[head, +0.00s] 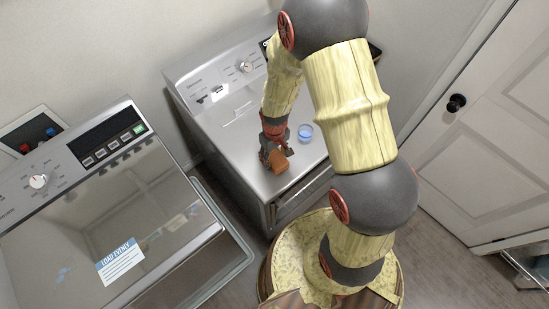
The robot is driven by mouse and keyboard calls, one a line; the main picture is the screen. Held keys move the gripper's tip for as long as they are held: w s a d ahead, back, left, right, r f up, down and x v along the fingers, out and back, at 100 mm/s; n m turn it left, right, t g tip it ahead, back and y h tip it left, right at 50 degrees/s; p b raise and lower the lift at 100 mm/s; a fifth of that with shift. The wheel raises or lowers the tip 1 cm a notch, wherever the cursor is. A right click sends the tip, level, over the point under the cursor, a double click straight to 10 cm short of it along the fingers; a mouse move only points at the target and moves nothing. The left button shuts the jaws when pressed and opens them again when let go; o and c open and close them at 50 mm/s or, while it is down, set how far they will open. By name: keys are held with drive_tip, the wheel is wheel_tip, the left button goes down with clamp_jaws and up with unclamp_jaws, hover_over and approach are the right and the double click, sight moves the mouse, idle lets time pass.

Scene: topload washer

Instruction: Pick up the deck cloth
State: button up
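A small orange-brown item (279,165), which looks like a folded cloth, is on or just above the grey top of the right-hand machine (240,150), near its front edge. My gripper (276,155) is right at it, pointing down, with a dark finger showing on each side of its upper part. I cannot tell from this view whether the fingers press on the cloth or whether it is lifted. My gripper covers part of the cloth.
A small clear cup with blue contents (306,132) stands close to the right of my gripper. The left-hand washer (150,215) has a dark glass lid, closed, with a label (120,262). A white door (490,140) is at the right. The machine top left of my gripper is clear.

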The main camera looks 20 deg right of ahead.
sight(275, 157)
drive_tip(key=c, duration=0.6)
drive_tip(key=shift+o, duration=0.2)
drive_tip(key=shift+r, duration=0.55)
wheel_tip(275, 157, up, 2)
drive_tip(key=shift+s+r, duration=0.15)
drive_tip(key=shift+r, duration=0.1)
drive_tip(key=s+r, duration=0.2)
drive_tip(key=r, duration=0.1)
drive_tip(key=s+r, duration=0.1)
drive_tip(key=s, duration=0.1)
drive_tip(key=shift+a+r, duration=0.3)
drive_tip(key=shift+r, duration=0.1)
drive_tip(key=s+a+r, duration=0.1)
drive_tip(key=s+r, duration=0.3)
drive_tip(key=s, duration=0.5)
drive_tip(key=shift+s+r, duration=0.3)
drive_tip(key=shift+s, duration=0.05)
